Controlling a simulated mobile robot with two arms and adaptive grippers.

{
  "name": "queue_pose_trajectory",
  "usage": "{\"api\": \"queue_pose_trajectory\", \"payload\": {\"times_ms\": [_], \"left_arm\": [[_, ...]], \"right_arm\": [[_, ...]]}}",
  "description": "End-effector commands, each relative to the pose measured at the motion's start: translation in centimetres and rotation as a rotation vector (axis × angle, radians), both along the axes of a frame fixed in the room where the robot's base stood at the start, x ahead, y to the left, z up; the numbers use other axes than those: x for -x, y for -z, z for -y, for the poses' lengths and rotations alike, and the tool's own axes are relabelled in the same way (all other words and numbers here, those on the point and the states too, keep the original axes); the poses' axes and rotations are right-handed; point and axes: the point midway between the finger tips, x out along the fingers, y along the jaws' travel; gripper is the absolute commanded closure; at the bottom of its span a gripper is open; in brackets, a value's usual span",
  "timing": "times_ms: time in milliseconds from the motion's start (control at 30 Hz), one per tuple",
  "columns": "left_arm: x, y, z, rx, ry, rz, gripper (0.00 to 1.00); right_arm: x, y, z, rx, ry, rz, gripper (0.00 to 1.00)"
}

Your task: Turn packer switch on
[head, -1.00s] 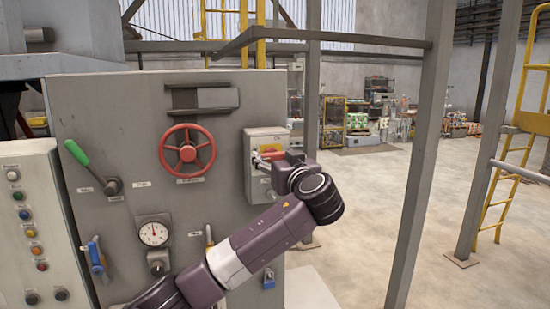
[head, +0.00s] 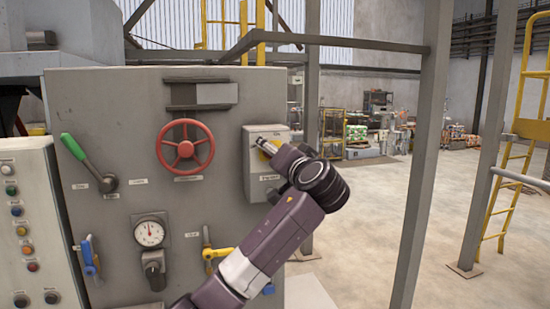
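The packer switch (head: 262,190) is a grey box on the right part of the panel front, with a small label low on its face. A bit of its yellow plate shows beside my gripper; the red handle is hidden, so its position cannot be told. My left gripper (head: 264,144) is at the upper part of the switch face, in front of the plate. Its fingers are small and partly covered by my wrist, so I cannot tell whether they are open, shut or touching the handle. My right gripper is not in view.
The grey panel (head: 100,105) also carries a red handwheel (head: 186,146), a green-handled lever (head: 75,148), a gauge (head: 150,234), a blue valve handle (head: 89,256) and a yellow valve handle (head: 216,252). A grey post (head: 425,150) stands to the right, with open floor around it.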

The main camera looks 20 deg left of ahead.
Motion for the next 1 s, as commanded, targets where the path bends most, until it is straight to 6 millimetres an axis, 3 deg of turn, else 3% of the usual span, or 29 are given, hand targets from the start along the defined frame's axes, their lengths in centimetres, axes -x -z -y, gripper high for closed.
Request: {"api": "queue_pose_trajectory", "payload": {"times_ms": [600, 1000], "left_arm": [[-0.1, 0.2, 0.2, -0.477, 0.002, -0.326, 0.64], [-0.1, 0.3, 0.2, -0.695, 0.001, -0.471, 0.64]], "right_arm": [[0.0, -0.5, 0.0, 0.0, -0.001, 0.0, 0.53], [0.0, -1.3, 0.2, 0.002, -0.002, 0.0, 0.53]]}}
